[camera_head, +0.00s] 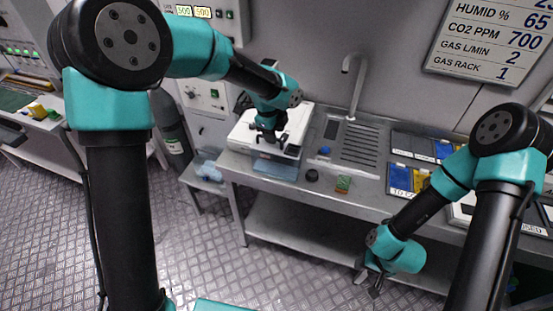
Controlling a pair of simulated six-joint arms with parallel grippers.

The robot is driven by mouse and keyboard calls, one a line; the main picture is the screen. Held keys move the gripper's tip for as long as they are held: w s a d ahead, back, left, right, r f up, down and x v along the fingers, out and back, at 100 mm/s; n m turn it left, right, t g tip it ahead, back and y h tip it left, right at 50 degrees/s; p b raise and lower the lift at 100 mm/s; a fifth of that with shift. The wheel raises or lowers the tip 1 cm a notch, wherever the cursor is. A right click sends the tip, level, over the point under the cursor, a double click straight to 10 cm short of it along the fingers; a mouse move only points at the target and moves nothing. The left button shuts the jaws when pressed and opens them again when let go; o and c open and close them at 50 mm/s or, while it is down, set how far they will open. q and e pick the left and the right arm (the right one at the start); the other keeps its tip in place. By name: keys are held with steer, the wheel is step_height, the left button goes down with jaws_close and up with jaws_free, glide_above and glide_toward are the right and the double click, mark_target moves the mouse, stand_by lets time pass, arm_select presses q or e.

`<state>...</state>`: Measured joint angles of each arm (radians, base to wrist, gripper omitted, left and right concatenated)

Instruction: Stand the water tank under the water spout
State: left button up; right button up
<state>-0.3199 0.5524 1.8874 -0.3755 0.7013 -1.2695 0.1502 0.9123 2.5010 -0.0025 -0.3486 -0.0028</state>
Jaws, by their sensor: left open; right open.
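The water spout (354,82) is a grey curved tap at the back of the bench, beside a slotted drain plate (358,146). No tank stands on the visible part of the plate. I cannot surely tell which thing is the water tank. A white, box-like unit (241,138) stands left of the drain, and a flat bluish piece (275,169) lies at its front. My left gripper (269,141) is open over the white unit; contact cannot be told. My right gripper (367,283) is open and empty, low in front of the bench, apart from the spout.
A blue cap-like item (325,150), a dark round item (312,175) and a small green-orange packet (343,183) lie on the bench front. Blue and yellow trays (400,179) lie to the right.

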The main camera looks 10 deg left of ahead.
mark_target(276, 156)
arm_select(q)
steer(key=shift+w+d+f, duration=0.15)
steer(key=shift+f, duration=0.8)
steer(key=shift+w+d+f, duration=0.1)
steer(key=shift+f, duration=0.85)
steer(key=shift+c, duration=0.4)
jaws_close()
